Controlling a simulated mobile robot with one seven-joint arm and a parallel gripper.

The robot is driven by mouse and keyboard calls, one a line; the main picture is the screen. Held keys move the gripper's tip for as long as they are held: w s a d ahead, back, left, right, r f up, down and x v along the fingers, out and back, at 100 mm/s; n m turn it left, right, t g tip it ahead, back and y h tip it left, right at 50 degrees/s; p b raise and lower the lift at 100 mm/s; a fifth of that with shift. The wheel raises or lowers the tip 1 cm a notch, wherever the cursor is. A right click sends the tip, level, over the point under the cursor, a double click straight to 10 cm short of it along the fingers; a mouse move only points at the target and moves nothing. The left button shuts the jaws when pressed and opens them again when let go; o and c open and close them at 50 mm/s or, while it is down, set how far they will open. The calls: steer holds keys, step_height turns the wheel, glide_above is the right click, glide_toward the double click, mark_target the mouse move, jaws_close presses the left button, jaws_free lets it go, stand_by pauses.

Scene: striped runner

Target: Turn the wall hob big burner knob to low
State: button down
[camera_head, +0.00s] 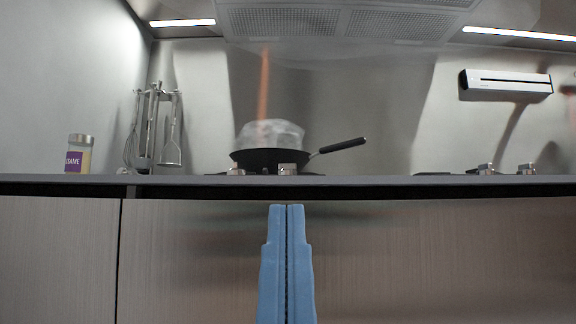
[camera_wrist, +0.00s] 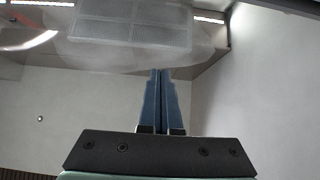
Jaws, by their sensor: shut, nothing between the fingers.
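Silver knobs stand along the counter's front edge in the head view. One knob (camera_head: 287,169) is in front of a black frying pan (camera_head: 268,157), with another knob (camera_head: 235,172) left of it. Two more knobs, one (camera_head: 486,168) and another (camera_head: 527,169), are on the right. I cannot tell which is the wall hob big burner knob, and no knob's setting is readable. My gripper (camera_head: 287,207) has blue fingers pressed together, pointing up, just below the counter edge under the pan's knobs in the picture. The fingers also show in the wrist view (camera_wrist: 161,74), touching no knob there.
A utensil rack (camera_head: 156,130) and a labelled jar (camera_head: 79,154) stand at the left. A range hood (camera_head: 340,20) hangs above. The counter edge (camera_head: 380,181) runs across the view.

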steer(key=shift+w+d+f, duration=0.1)
steer(key=shift+w+d, duration=0.05)
steer(key=shift+w, duration=0.2)
